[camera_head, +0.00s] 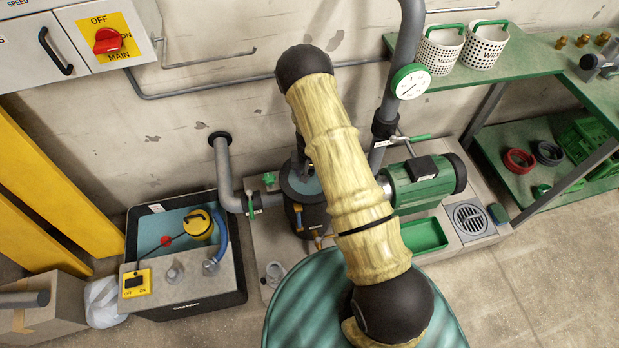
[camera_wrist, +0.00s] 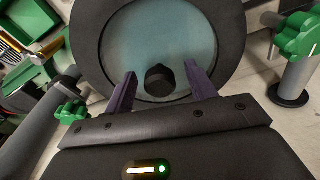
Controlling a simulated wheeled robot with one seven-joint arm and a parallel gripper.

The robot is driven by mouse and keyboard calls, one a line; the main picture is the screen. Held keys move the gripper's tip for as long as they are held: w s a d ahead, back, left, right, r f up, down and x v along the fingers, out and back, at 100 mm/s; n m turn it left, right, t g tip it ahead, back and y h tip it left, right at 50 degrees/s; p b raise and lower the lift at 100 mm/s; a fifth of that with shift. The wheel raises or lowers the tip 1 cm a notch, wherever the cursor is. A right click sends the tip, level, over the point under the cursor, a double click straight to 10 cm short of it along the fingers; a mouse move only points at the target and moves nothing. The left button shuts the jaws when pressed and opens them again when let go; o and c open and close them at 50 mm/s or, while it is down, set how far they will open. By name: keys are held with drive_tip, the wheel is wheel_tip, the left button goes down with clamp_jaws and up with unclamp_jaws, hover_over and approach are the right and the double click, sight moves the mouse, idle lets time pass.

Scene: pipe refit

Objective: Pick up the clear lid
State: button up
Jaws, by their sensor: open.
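The clear lid (camera_wrist: 150,40) is a round, bluish see-through disc with a black knob (camera_wrist: 159,81) at its middle. It lies in the dark rim (camera_wrist: 88,50) of a round black vessel. In the head view the vessel (camera_head: 308,212) stands behind my arm, and part of its bluish top shows. My gripper (camera_wrist: 160,76) is open, with its two purple-grey fingers over the lid. The knob appears between the fingers, apart from both. I cannot tell how far the fingertips are above the lid. My arm hides most of the gripper in the head view.
A green pump (camera_head: 425,185) stands right of the vessel, and a grey pipe with a gauge (camera_head: 410,81) rises close by. A green valve handle (camera_wrist: 300,36) is near the vessel's right. A black tub (camera_head: 150,235) sits at left. Open floor lies at lower right.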

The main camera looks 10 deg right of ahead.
idle(0.3)
clamp_jaws()
drive_tip(key=shift+r, duration=0.1)
wheel_tip(320, 180, up, 10)
drive_tip(key=shift+f+p, duration=0.1)
drive_tip(key=shift+p, duration=0.65)
